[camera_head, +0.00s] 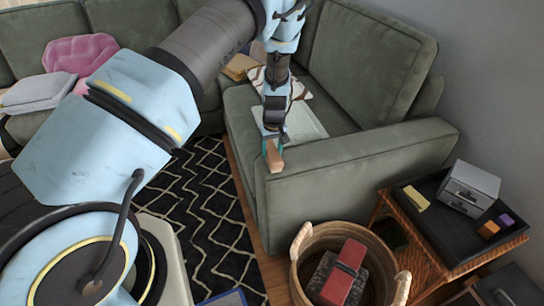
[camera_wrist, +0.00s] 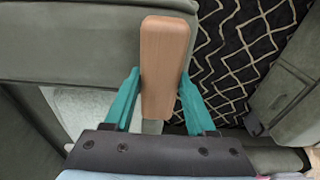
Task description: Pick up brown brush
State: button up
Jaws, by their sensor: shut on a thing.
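The brown brush (camera_wrist: 163,65) shows in the wrist view as a smooth, light brown wooden block that narrows toward my gripper. My gripper (camera_wrist: 156,105) has its teal fingers on both sides of the narrower end and is shut on it. In the head view the brush (camera_head: 273,157) hangs below my gripper (camera_head: 272,141), at the front end of the sofa arm. I cannot tell whether the brush touches the sofa arm. Any bristles are hidden.
The green sofa arm (camera_head: 360,170) is beside and behind my gripper. A wicker basket (camera_head: 317,238) holding a red item (camera_head: 344,272) stands in front. A side table carries a black tray (camera_head: 439,229) with a grey drawer box (camera_head: 468,188). A patterned rug (camera_head: 205,205) covers the floor.

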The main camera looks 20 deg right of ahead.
aim_at(272, 150)
grip_shut()
jog(key=shift+r, duration=0.1)
notch_tip(272, 150, up, 10)
jog(key=shift+f+b, duration=0.1)
jog(key=shift+b, duration=1.1)
